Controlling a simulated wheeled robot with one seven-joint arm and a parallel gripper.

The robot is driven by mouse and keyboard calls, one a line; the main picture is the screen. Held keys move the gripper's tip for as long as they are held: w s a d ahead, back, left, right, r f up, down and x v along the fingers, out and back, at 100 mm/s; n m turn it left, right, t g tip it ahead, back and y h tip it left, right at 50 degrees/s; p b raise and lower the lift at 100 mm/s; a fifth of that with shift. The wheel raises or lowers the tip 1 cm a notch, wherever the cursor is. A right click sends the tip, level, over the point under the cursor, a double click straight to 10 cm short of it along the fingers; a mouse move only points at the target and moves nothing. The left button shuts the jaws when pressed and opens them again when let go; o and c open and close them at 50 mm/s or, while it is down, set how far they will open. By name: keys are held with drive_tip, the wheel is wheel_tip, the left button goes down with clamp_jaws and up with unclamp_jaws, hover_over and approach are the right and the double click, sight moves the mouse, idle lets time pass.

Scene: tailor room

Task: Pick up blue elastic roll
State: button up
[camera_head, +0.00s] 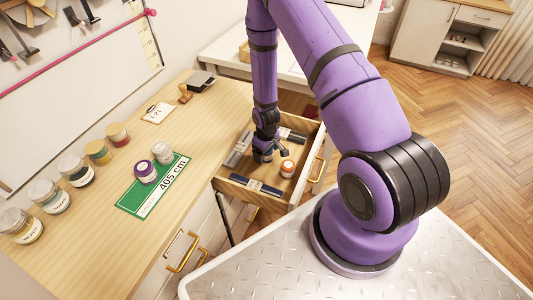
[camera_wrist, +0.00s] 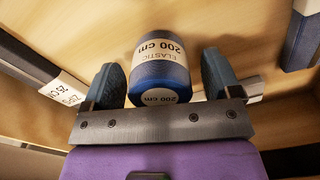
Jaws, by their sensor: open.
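The blue elastic roll (camera_wrist: 162,72) has a white label reading "ELASTIC 200 cm". In the wrist view it lies between the two dark fingers of my gripper. My gripper (camera_head: 264,154) is open and reaches down into the open wooden drawer (camera_head: 240,193). Small gaps show between the roll and each finger, so it does not look gripped. In the head view the roll is mostly hidden by my gripper.
An orange and white roll (camera_head: 287,168) stands in the drawer just right of my gripper. Dark boxes (camera_head: 255,187) lie along the drawer's sides. A wooden counter (camera_head: 205,125) to the left holds several jars and a green mat (camera_head: 130,200) with two spools.

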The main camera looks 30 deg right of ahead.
drive_tip(key=shift+f, duration=0.3)
drive_tip(key=c, duration=1)
drive_tip(key=shift+r, duration=0.1)
